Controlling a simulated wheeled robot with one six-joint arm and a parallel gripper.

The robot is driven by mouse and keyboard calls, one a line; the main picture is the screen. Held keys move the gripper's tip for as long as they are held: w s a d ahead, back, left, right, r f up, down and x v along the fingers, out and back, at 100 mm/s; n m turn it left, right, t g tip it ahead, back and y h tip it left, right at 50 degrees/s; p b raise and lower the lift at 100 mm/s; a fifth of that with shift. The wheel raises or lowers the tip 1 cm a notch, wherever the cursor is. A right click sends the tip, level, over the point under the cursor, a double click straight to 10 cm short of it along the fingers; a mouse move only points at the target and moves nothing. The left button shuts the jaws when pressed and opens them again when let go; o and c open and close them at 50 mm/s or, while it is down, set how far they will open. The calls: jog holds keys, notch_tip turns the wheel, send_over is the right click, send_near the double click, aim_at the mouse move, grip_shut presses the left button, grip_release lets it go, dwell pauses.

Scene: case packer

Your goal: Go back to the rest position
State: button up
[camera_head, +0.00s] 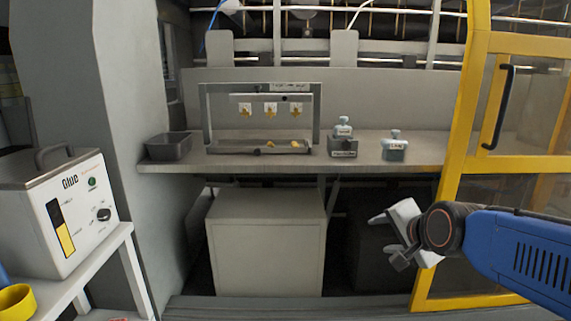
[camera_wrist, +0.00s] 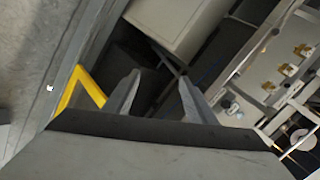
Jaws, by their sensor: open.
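My gripper (camera_head: 384,238) is at the lower right of the head view, at the end of my blue arm. It is in front of and below the shelf (camera_head: 240,165), left of the yellow door frame. Its jaws are apart with nothing between them. In the wrist view the two fingers of my gripper (camera_wrist: 158,98) also stand apart and empty, with a dark floor area beyond them.
The shelf holds a grey bin (camera_head: 168,147), a metal frame (camera_head: 205,110) with several yellowish parts, and two small labelled containers, one (camera_head: 343,147) left of the other (camera_head: 394,151). A glue unit (camera_head: 75,215) stands left. A yellow-framed door (camera_head: 448,200) is right. A pale cabinet (camera_head: 267,250) stands below.

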jog(key=s+d+f+n+g, duration=0.1)
jog(key=s+f+n+g, duration=0.1)
jog(key=s+n, duration=0.2)
jog(key=s+d+f+n+g+h, duration=0.1)
jog(key=s+d+f+n, duration=0.1)
jog(key=s, duration=0.7)
jog(key=s+d+f+n+g, duration=0.2)
jog(key=s+f+n, duration=0.2)
jog(key=s+n, duration=0.2)
jog(key=shift+s+f+g, duration=0.1)
jog(key=shift+s+g, duration=0.2)
jog(key=shift+s, duration=0.2)
jog(key=shift+c, duration=0.2)
